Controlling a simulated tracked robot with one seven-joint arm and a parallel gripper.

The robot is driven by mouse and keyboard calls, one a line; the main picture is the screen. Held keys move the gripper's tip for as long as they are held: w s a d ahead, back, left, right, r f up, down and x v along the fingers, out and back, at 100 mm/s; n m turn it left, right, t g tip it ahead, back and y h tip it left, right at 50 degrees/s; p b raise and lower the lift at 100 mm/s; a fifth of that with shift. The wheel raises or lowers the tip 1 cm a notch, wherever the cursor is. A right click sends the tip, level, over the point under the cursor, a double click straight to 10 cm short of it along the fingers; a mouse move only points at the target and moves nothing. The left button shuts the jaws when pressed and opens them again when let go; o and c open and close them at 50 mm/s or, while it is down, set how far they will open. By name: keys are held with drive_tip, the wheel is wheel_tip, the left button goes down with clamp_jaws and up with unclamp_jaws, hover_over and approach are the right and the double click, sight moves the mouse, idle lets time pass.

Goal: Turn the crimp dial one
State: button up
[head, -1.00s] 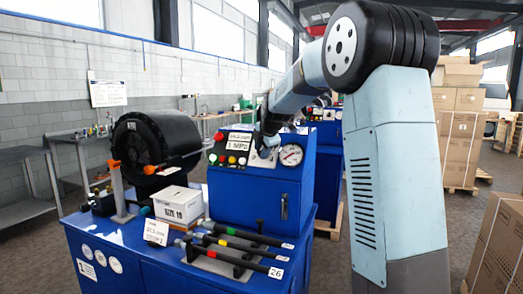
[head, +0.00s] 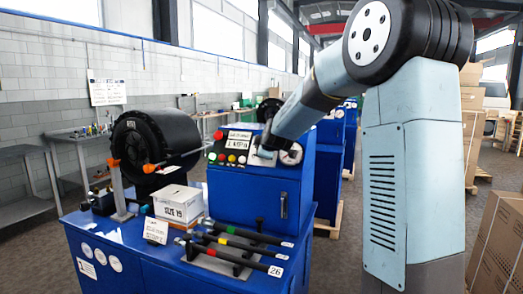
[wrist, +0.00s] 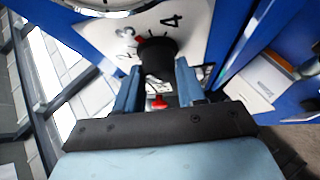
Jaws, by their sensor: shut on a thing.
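The crimp dial (wrist: 158,56) is a black round knob on a white plate with printed numbers; 2, 3 and 4 show in the wrist view. A small red mark shows at the knob's edge near the 3. My gripper (wrist: 157,70) is shut on the dial, one finger on each side. In the head view my gripper (head: 264,152) is at the front panel of the blue crimper (head: 245,195), and hides the dial there.
A pressure gauge (head: 291,154), partly covered by my arm, sits right of the dial. Coloured buttons (head: 231,158) are to the left. On the blue bench are a white box (head: 178,205), a sign card (head: 155,231) and several black rods (head: 232,252). Cartons (head: 495,240) stand at right.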

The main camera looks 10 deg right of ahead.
drive_tip(key=shift+a+f+m+t+h, duration=0.15)
drive_tip(key=shift+m+t+h, duration=0.3)
drive_tip(key=shift+m, duration=0.7)
drive_tip(key=shift+a+f+m+t+h, duration=0.15)
drive_tip(key=shift+m+t+h, duration=0.3)
drive_tip(key=shift+m, duration=0.7)
drive_tip(key=shift+d, duration=0.1)
drive_tip(key=o, duration=1.1)
drive_tip(key=shift+r, duration=0.1)
drive_tip(key=shift+c, duration=0.2)
drive_tip(key=shift+s, duration=0.2)
drive_tip(key=v, duration=1.3)
drive_tip(key=shift+s, duration=0.25)
